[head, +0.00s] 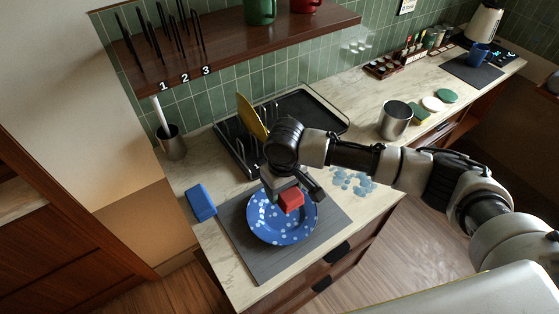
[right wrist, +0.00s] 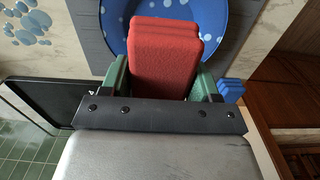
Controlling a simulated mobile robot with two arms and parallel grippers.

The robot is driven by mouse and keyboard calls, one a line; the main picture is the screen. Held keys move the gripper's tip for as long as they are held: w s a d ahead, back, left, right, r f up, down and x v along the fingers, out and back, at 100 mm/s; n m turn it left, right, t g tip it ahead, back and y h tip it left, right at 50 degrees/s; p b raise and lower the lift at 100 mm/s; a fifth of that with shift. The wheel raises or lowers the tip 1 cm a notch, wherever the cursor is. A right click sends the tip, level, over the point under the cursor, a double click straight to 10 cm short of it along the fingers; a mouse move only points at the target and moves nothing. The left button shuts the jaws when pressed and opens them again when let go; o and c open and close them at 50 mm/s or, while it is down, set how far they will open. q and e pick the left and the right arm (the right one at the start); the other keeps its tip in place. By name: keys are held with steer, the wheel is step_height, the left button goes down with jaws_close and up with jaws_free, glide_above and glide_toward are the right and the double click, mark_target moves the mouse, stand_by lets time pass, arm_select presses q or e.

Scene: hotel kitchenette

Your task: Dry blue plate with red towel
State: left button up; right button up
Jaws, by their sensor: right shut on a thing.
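The blue plate (head: 272,233) with pale spots lies on a dark grey mat (head: 246,262) on the counter. My right gripper (head: 279,192) is over the plate and shut on the folded red towel (head: 291,199). In the right wrist view the red towel (right wrist: 165,55) sits between the fingers, with the blue plate (right wrist: 236,22) behind it. The towel is over the plate's upper middle; I cannot tell whether it touches the surface. The gripper and towel hide part of the plate. My left gripper is not in view.
A blue sponge-like block (head: 201,203) lies left of the mat. A black dish rack (head: 311,108) holds a yellow plate (head: 250,120) behind. A steel canister (head: 396,119) stands right. Pale blue spots (head: 354,182) lie on the counter right of the mat. A shelf (head: 240,48) hangs above.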

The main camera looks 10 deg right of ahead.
steer(key=shift+s+a+f+b, duration=0.15)
steer(key=shift+f+b, duration=0.2)
steer(key=shift+b, duration=0.2)
steer(key=shift+s+a+f+b, duration=0.15)
steer(key=shift+f+b, duration=0.2)
steer(key=shift+b, duration=0.15)
steer(key=b, duration=0.5)
glide_above(282, 215)
step_height(282, 215, down, 4)
steer(key=shift+f, duration=0.15)
steer(key=shift+f+p, duration=0.15)
steer(key=shift+p, duration=0.3)
steer(key=shift+f, duration=1)
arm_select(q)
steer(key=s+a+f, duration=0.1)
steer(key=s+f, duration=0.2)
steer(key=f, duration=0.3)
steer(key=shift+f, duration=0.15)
arm_select(e)
steer(key=shift+f, duration=0.35)
